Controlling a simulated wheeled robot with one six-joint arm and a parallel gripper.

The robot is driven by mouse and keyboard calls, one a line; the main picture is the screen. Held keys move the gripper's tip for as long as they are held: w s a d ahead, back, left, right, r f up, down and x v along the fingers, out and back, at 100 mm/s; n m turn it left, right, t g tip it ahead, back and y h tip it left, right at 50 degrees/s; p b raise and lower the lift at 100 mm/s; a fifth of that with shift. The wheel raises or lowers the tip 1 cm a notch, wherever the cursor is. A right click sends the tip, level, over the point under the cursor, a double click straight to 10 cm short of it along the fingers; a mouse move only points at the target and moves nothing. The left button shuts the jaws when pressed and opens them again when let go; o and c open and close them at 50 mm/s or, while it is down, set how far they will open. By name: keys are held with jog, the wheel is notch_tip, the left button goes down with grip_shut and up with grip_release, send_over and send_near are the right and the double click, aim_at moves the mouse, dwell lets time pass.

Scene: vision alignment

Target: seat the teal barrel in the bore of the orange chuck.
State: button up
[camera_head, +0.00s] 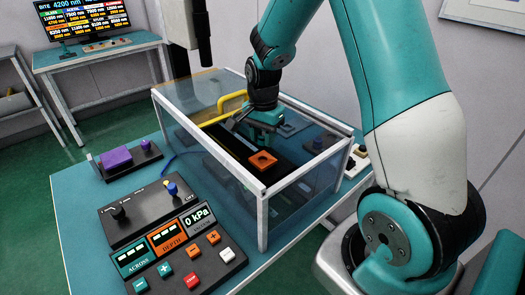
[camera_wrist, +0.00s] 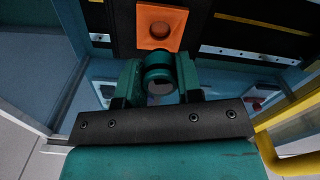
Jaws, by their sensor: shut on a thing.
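The orange chuck (camera_head: 262,161) is a square block with a dark round bore, on a black plate inside the clear-walled enclosure. It also shows at the top of the wrist view (camera_wrist: 178,18). My gripper (camera_head: 262,139) reaches into the enclosure, just behind the chuck in the head view. In the wrist view my gripper (camera_wrist: 159,68) is shut on the teal barrel (camera_wrist: 159,75), a short cylinder held between the two fingers. The barrel appears apart from the chuck and just below its bore in that picture; the gap's depth is unclear. In the head view I cannot make out the barrel.
The enclosure's white frame (camera_head: 264,217) surrounds my gripper, with a yellow handle (camera_head: 231,103) close beside my wrist. A control panel (camera_head: 174,245) with buttons, knobs and a "0 kPa" display stands in front. A purple block (camera_head: 117,158) sits at left.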

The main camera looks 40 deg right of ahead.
aim_at(263, 162)
jog(key=shift+f, duration=2.75)
jog(key=o, duration=0.9)
jog(key=shift+f, duration=0.1)
jog(key=r, duration=0.8)
jog(key=r+b, duration=0.1)
jog(key=r, duration=0.3)
jog(key=shift+s+a+r, duration=0.1)
jog(key=shift+a+r, duration=0.1)
jog(key=shift+a, duration=0.15)
jog(key=s+a+r+n+y, duration=0.1)
jog(key=s+a+r+n, duration=0.1)
jog(key=s+a+n, duration=0.5)
jog(key=s+a+r+n+y, duration=0.1)
jog(key=s+a+r+n, duration=0.2)
jog(key=s+a+n, duration=0.4)
jog(key=s+a+r+n+y, duration=0.2)
jog(key=s+a+r+n, duration=0.1)
jog(key=s+a+n, duration=0.4)
jog(key=shift+s+a, duration=0.4)
jog(key=shift+s, duration=0.1)
jog(key=shift+r, duration=0.1)
